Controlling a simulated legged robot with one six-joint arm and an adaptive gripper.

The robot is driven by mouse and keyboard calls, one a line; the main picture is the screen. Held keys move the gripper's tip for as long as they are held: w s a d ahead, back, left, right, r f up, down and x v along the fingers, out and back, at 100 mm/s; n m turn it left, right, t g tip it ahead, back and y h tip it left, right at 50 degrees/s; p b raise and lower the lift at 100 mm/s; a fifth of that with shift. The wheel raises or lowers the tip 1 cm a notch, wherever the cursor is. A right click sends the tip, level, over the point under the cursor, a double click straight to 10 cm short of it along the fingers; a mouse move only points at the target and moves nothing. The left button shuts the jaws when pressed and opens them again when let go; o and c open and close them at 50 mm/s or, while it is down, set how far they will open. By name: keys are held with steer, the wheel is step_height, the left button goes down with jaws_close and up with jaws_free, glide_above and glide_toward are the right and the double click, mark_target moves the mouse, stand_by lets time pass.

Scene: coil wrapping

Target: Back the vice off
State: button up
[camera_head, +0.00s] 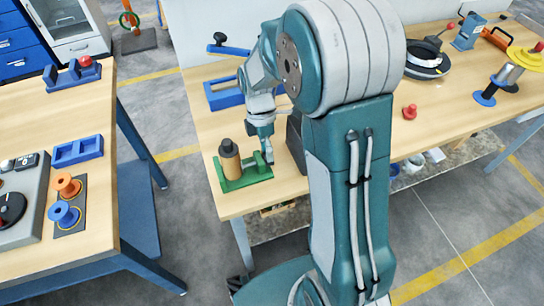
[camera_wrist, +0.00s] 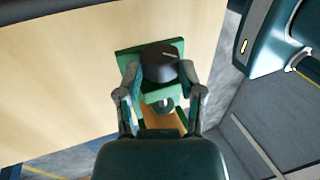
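The green vice (camera_head: 243,182) stands near the table's front left corner. An upright brown cylinder (camera_head: 230,163) with a black cap sits in it. The vice's screw end is at its right side, partly hidden by my gripper (camera_head: 263,158), which points down there. In the wrist view the green vice (camera_wrist: 127,58) lies beyond my fingers, and the dark round cap (camera_wrist: 160,62) shows between the fingertips. My gripper (camera_wrist: 159,76) has its fingers spread apart. Whether a finger touches the vice's screw end cannot be told.
A dark grey block (camera_head: 296,140) stands close to the right of my gripper. A blue tray (camera_head: 224,93) is behind. A red knob-shaped piece (camera_head: 410,112) and a black round reel (camera_head: 425,62) are farther right. A second table (camera_head: 100,120) stands at left across a gap.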

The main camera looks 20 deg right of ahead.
steer(key=shift+c, duration=0.3)
steer(key=t, duration=0.1)
steer(key=s+t, duration=0.1)
steer(key=shift+r+t, duration=0.1)
steer(key=shift+t, duration=0.7)
steer(key=shift+s+t, duration=0.25)
steer(key=shift+t, duration=0.65)
steer(key=shift+s+t, duration=0.2)
steer(key=shift+t, duration=0.7)
steer(key=o, duration=0.8)
steer(key=shift+w, duration=0.1)
